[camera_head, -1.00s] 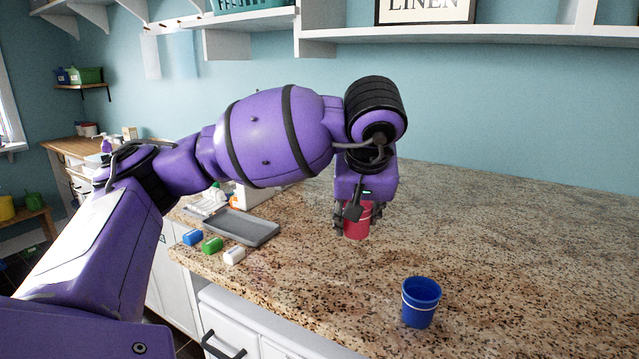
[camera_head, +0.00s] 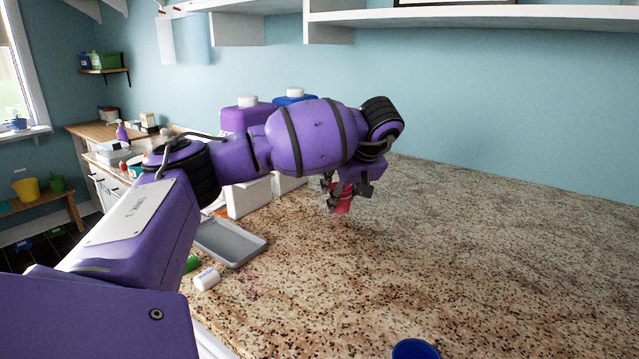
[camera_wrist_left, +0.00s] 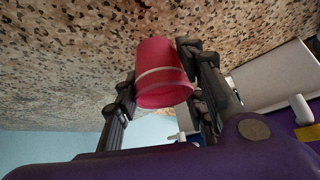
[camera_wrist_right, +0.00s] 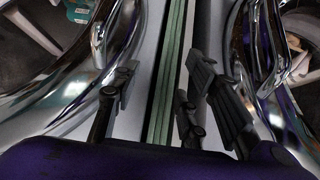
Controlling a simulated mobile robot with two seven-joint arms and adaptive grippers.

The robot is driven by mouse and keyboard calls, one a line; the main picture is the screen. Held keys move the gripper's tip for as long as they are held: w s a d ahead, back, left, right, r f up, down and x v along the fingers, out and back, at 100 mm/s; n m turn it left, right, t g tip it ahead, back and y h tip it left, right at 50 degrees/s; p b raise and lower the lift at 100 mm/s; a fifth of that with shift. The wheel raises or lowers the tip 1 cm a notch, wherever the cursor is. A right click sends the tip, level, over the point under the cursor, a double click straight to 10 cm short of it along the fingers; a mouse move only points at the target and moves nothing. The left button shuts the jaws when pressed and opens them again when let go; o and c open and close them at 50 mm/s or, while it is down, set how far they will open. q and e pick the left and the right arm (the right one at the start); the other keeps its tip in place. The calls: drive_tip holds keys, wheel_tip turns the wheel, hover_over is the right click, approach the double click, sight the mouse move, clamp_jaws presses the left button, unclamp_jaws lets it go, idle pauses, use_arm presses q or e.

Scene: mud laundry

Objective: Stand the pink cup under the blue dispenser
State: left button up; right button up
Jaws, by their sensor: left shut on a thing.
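The pink cup (camera_head: 342,203) is between the fingers of my left gripper (camera_head: 347,190), which is shut on it. It looks slightly tilted over the granite counter; the gap beneath it is hard to judge. In the left wrist view the cup (camera_wrist_left: 160,75) has a pale band, with a finger on each side. The blue dispenser (camera_head: 294,96) stands at the back left, mostly hidden behind my left arm. A purple dispenser (camera_head: 236,118) stands left of it. My right gripper (camera_wrist_right: 160,90) is open and empty, its fingers apart, in the right wrist view.
White dispenser stands (camera_head: 250,198) show below my arm. A grey tray (camera_head: 232,242), a white block (camera_head: 207,279) and a green block (camera_head: 190,264) lie at the counter's left. A blue cup (camera_head: 415,349) is at the bottom edge. The counter's middle and right are clear.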

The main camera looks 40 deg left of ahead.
use_arm(q)
drive_tip(key=w+a, duration=0.1)
drive_tip(key=a, duration=0.1)
drive_tip(key=w+a, duration=0.1)
drive_tip(key=a, duration=0.1)
drive_tip(key=w+a, duration=0.1)
drive_tip(key=a, duration=0.2)
drive_tip(key=shift+w+f, duration=0.15)
drive_tip(key=shift+w+a, duration=0.15)
drive_tip(key=shift+a, duration=0.4)
drive_tip(key=shift+w+a, duration=0.3)
drive_tip(key=shift+a, duration=0.3)
drive_tip(key=shift+w+a, duration=0.25)
drive_tip(key=shift+a, duration=0.35)
drive_tip(key=shift+f+p, duration=0.35)
drive_tip(key=shift+f, duration=0.1)
drive_tip(key=shift+a+f, duration=0.1)
drive_tip(key=shift+f, duration=0.3)
drive_tip(key=o, duration=0.9)
drive_tip(key=shift+f, duration=0.1)
drive_tip(key=shift+o, duration=0.2)
use_arm(e)
drive_tip(key=shift+w+a+r, duration=0.15)
drive_tip(key=shift+w+r, duration=0.15)
drive_tip(key=shift+r, duration=0.05)
